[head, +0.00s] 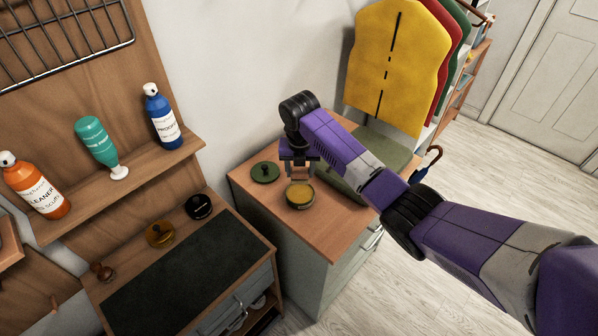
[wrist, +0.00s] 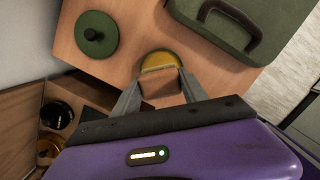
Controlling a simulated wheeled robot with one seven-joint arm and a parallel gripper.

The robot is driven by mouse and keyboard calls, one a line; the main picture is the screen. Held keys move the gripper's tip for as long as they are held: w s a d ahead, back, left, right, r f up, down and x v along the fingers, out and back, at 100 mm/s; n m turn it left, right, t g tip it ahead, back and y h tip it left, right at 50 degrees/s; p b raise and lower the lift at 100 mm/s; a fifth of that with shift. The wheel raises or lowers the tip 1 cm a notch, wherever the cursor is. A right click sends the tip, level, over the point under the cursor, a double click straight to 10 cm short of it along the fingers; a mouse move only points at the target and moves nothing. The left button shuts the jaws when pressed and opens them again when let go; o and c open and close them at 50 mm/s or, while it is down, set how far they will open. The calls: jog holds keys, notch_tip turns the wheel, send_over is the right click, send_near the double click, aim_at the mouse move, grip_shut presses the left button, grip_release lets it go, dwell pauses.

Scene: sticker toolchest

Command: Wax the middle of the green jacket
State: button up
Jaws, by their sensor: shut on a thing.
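My gripper (head: 298,172) points down over the wooden cabinet top, and it also shows in the wrist view (wrist: 160,92). It is shut on a small brown block (wrist: 160,84). An open round tin of yellow wax (head: 300,196) stands on the cabinet, just below the gripper; in the wrist view the wax tin (wrist: 158,59) is partly hidden behind the block. I cannot tell whether block and wax touch. A green lid with a knob (head: 265,172) lies left of the tin. The green jacket (head: 465,42) hangs at the back, mostly hidden behind a yellow jacket (head: 398,75) and a red one (head: 447,50).
A green case (wrist: 220,35) lies right of the tin, partly behind my arm in the head view. A wall shelf (head: 120,185) holds several bottles. A dark mat (head: 190,280) covers the left bench, with small tins along its back. Open floor lies right.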

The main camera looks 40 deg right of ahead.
jog(key=shift+f+b, duration=2.85)
jog(key=shift+f, duration=0.2)
jog(key=shift+s+f, duration=0.1)
jog(key=shift+f, duration=0.45)
dwell(0.3)
notch_tip(320, 180, up, 7)
jog(key=p, duration=0.6)
jog(key=shift+r, duration=0.1)
dwell(1.0)
